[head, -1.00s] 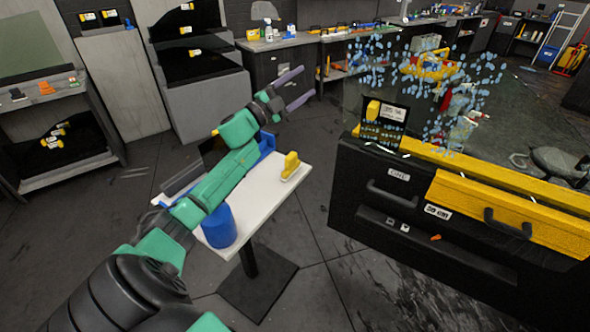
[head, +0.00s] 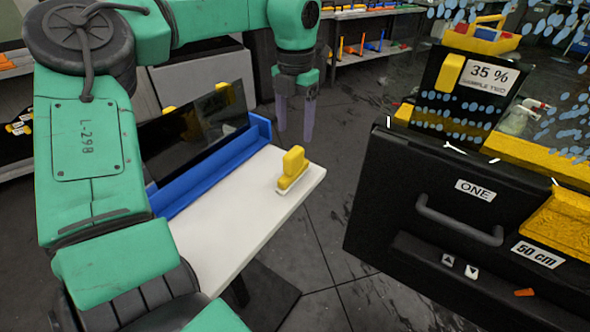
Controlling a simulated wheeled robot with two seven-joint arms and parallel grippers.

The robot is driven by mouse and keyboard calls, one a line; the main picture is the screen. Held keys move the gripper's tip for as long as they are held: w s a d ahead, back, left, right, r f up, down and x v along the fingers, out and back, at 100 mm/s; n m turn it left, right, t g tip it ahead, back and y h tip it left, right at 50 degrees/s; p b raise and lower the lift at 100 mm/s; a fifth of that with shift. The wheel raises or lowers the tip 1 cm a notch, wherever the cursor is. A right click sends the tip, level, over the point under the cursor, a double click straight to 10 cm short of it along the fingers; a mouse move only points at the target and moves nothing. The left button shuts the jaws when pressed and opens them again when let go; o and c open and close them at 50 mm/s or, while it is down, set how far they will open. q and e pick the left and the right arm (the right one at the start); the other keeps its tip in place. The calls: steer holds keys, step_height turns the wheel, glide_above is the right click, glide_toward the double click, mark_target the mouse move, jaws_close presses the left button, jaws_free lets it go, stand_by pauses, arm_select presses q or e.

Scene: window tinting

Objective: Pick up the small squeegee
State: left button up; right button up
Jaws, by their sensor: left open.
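The small squeegee (head: 293,171) has a yellow handle and a pale base. It stands on the white table (head: 235,215), near its right edge. My left gripper (head: 295,132) hangs with its purple fingers pointing down, apart and empty. In the picture it is just above the squeegee, seemingly beyond the table's far edge and not touching the squeegee. My right gripper is out of view.
A blue rack (head: 205,170) with dark tinted panels (head: 195,125) stands along the table's far left side. A black cabinet (head: 400,200) with a dark sample sign (head: 470,88) is to the right. Dark floor separates table and cabinet.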

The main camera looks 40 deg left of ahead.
mark_target(294, 150)
arm_select(q)
steer(key=f, duration=0.4)
steer(key=shift+s+d+f, duration=0.1)
steer(key=shift+s, duration=0.3)
steer(key=f, duration=0.2)
steer(key=w+f+p, duration=0.1)
steer(key=shift+a, duration=0.25)
steer(key=f, duration=0.2)
steer(key=s+f+p, duration=0.1)
steer(key=shift+d+f, duration=0.2)
steer(key=shift+f, duration=0.2)
steer(key=shift+w+f, duration=0.1)
steer(key=shift+f, duration=0.1)
steer(key=shift+w+a, duration=0.1)
steer(key=shift+c, duration=0.9)
jaws_close()
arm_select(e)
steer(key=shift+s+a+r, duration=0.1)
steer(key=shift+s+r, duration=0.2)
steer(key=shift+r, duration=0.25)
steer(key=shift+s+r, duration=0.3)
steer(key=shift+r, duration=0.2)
